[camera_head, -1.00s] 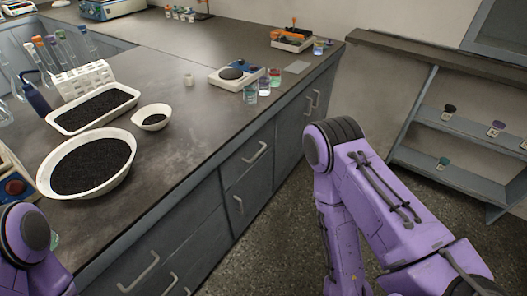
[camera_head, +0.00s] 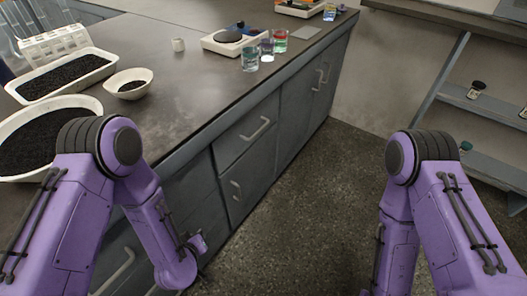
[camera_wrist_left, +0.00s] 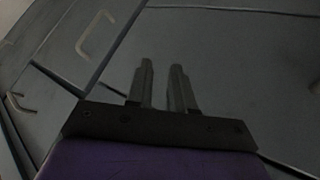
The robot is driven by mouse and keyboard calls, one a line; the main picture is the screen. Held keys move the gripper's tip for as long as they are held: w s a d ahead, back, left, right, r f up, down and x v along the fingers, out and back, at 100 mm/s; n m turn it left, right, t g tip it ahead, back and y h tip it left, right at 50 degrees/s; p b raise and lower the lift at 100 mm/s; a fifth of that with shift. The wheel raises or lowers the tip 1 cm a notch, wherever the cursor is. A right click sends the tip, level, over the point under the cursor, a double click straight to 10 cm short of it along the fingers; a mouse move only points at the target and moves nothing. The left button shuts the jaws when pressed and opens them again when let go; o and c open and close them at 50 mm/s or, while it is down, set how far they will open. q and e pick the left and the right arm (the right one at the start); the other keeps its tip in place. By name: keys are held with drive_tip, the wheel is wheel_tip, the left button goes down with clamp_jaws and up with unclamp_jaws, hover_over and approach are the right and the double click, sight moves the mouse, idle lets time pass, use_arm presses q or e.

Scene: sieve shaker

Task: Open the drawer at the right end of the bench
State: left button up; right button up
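The grey bench front has a drawer (camera_head: 240,132) with a pale bar handle (camera_head: 257,129), and a panel (camera_head: 243,182) with its own handle (camera_head: 236,190) sits below it. The drawer's front looks flush, so it is shut. In the left wrist view, a pale handle (camera_wrist_left: 97,35) is at the upper left, beyond the fingers and apart from them. My left gripper (camera_wrist_left: 162,68) has its two fingers apart with nothing between them. In the head view my left arm hangs beside the bench front, and its fingers cannot be made out. My right gripper is out of view.
Two upright handles (camera_head: 319,80) are farther along the bench front. The speckled floor (camera_head: 310,200) is clear before a shelf rack (camera_head: 485,110).

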use_arm(q)
drive_tip(key=w+d+f+t+h+b, duration=0.1)
drive_tip(key=w+d+t+h+b, duration=0.2)
drive_tip(key=w+d, duration=0.55)
drive_tip(key=n+t+h+b, duration=0.2)
drive_tip(key=t+h, duration=0.1)
drive_tip(key=t, duration=0.5)
approach(257, 133)
drive_tip(key=x, duration=1)
drive_tip(key=shift+w+f+b, duration=0.25)
drive_tip(key=shift+w+b, duration=0.05)
drive_tip(key=shift+w, duration=0.05)
clamp_jaws()
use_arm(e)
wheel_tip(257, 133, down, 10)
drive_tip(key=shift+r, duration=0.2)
